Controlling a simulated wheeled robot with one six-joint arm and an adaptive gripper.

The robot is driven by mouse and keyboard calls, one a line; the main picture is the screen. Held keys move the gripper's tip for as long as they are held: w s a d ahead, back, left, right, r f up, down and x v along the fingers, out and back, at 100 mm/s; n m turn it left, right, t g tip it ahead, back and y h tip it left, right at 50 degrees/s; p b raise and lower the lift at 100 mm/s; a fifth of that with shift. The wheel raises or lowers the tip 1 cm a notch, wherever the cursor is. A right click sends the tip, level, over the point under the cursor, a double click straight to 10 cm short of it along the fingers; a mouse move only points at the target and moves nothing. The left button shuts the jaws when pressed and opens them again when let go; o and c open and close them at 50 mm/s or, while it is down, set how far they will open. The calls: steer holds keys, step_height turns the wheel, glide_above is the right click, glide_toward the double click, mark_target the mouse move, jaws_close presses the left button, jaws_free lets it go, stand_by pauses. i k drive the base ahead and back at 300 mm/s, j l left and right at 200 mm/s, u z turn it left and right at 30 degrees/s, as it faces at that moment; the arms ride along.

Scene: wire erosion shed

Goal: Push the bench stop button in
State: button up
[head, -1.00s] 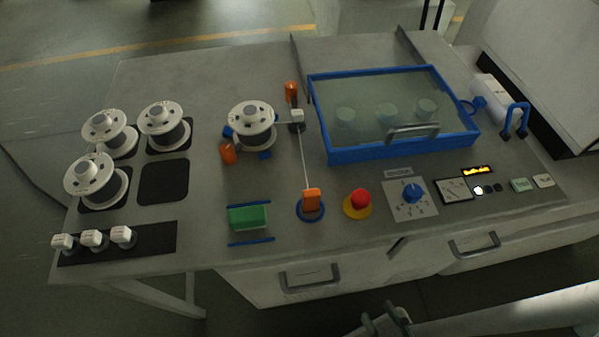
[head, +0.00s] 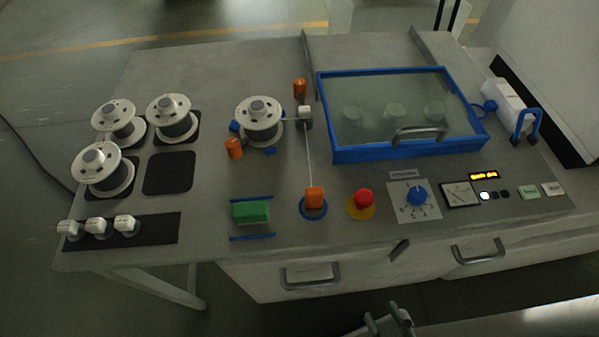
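The bench stop button (head: 364,198) is a red mushroom cap on a yellow base (head: 361,212). It stands up from the grey bench top near the front edge, between the orange block on a blue ring and the dial plate. How far in the cap sits cannot be told from this view. My gripper (head: 388,318) shows only in part at the bottom edge, low in front of the bench and apart from the button. Its fingers look spread apart, with nothing seen between them.
An orange block (head: 314,197) stands left of the button, with a taut wire running back from it. A blue dial (head: 416,195) is to the right. A blue-framed clear cover (head: 400,155) lies behind. Drawer handles (head: 310,276) project from the bench front.

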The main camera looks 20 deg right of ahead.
mark_target(364, 198)
steer(key=k+l+u, duration=0.15)
steer(key=u, duration=0.25)
steer(key=k+u, duration=0.6)
steer(key=u, duration=0.15)
